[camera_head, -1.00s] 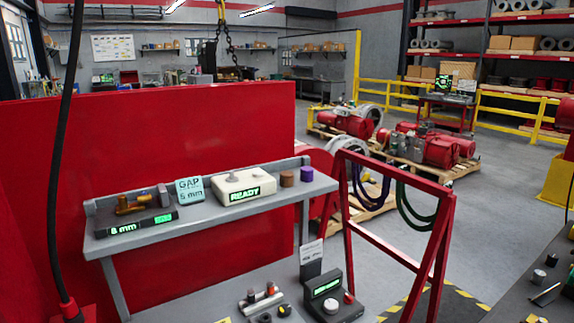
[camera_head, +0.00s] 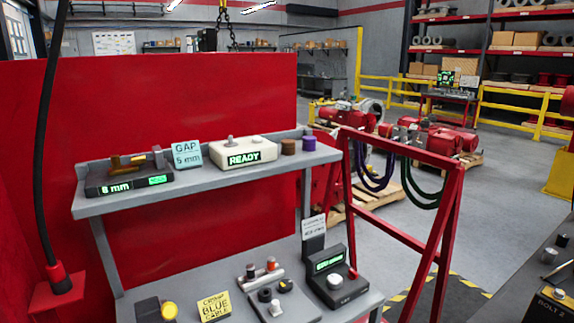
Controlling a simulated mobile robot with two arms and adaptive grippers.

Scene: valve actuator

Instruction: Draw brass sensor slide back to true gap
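The brass slide (camera_head: 128,162) sits on top of a low black sensor fixture (camera_head: 130,183) at the left end of the grey upper shelf. The fixture's green display appears to read 8 mm, with a second lit green patch to its right. A grey upright block (camera_head: 158,158) stands at the right end of the brass slide; the exact space between them is too small to tell. A pale blue card (camera_head: 186,154) beside the fixture reads GAP and what looks like 5 mm. Neither of my grippers is in view.
A white box reading READY (camera_head: 243,152), a brown cylinder (camera_head: 288,147) and a purple cylinder (camera_head: 309,144) share the upper shelf (camera_head: 220,178). The lower bench holds a yellow crimp card (camera_head: 214,306), a black display unit (camera_head: 335,282) and small parts. A red frame (camera_head: 440,230) stands at right.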

